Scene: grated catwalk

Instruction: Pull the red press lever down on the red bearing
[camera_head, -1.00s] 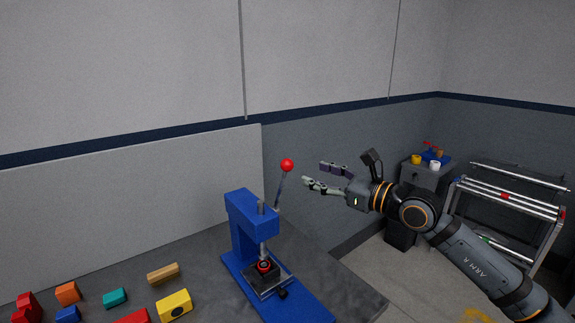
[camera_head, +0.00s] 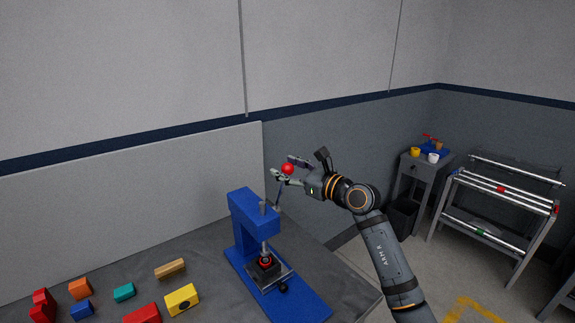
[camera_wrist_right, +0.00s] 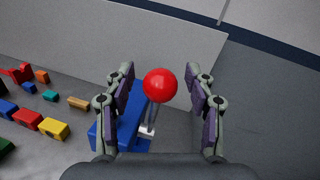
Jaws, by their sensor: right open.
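The blue press (camera_head: 243,222) stands on the grey table, its lever rising up and to the right to a red ball knob (camera_head: 287,169). A red bearing (camera_head: 265,262) sits under the ram on the press's dark block. My right gripper (camera_head: 284,168) is at the knob, with its fingers around it. In the right wrist view the red knob (camera_wrist_right: 160,84) shows between the two open fingers of my right gripper (camera_wrist_right: 160,92), with gaps on both sides. The blue press (camera_wrist_right: 122,120) shows below the knob. My left gripper is not in view.
Several coloured blocks, including a yellow one (camera_head: 182,299), lie on the table (camera_head: 222,285) left of the press. A grey wall panel (camera_head: 130,200) stands behind. A side cabinet (camera_head: 420,172) and a rack (camera_head: 500,205) stand at the right.

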